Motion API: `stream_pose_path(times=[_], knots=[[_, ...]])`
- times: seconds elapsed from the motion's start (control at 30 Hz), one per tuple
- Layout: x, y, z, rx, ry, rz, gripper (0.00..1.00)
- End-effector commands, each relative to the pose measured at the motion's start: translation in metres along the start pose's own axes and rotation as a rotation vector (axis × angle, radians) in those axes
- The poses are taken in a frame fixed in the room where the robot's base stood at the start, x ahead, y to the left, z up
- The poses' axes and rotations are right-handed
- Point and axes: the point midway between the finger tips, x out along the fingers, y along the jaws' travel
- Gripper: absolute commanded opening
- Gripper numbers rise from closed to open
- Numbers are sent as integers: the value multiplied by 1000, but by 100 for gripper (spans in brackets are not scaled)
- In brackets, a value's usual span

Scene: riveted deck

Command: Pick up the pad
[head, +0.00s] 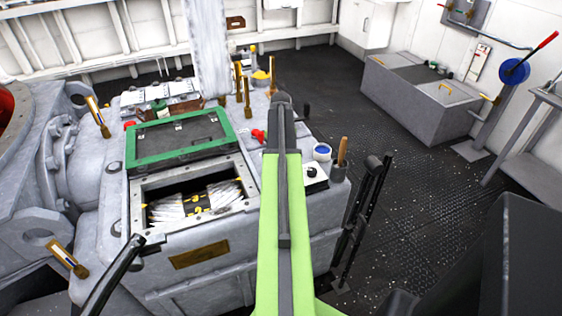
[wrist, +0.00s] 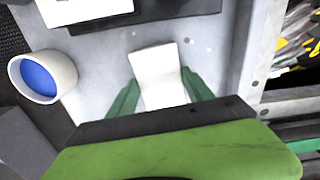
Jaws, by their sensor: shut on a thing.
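The pad (wrist: 157,72) is a small white block in the middle of the wrist view, above a light grey metal top. My gripper (wrist: 160,84) has its green fingers on either side of the pad and is shut on it. The pad's near end is hidden by the gripper body. I cannot tell whether the pad still touches the surface. In the head view my green arm reaches over the grey machine housing, and it hides the gripper and the pad.
A white cup with blue inside (head: 322,152) stands right of my arm, also in the wrist view (wrist: 40,78). A dark pot with a wooden handle (head: 340,171) is beside it. An open hatch (head: 236,205) with white bundles and a green-framed lid (head: 140,161) lie left.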

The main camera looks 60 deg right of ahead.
Motion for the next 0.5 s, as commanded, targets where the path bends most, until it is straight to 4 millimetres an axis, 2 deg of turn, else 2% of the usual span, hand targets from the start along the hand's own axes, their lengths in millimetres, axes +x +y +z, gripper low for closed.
stream_pose_path(times=[0.07,0.23,0.5], knots=[[0,0,0,0,0,0,27],[-6,0,0,0,0,0,27],[-32,0,0,1,0,0,27]])
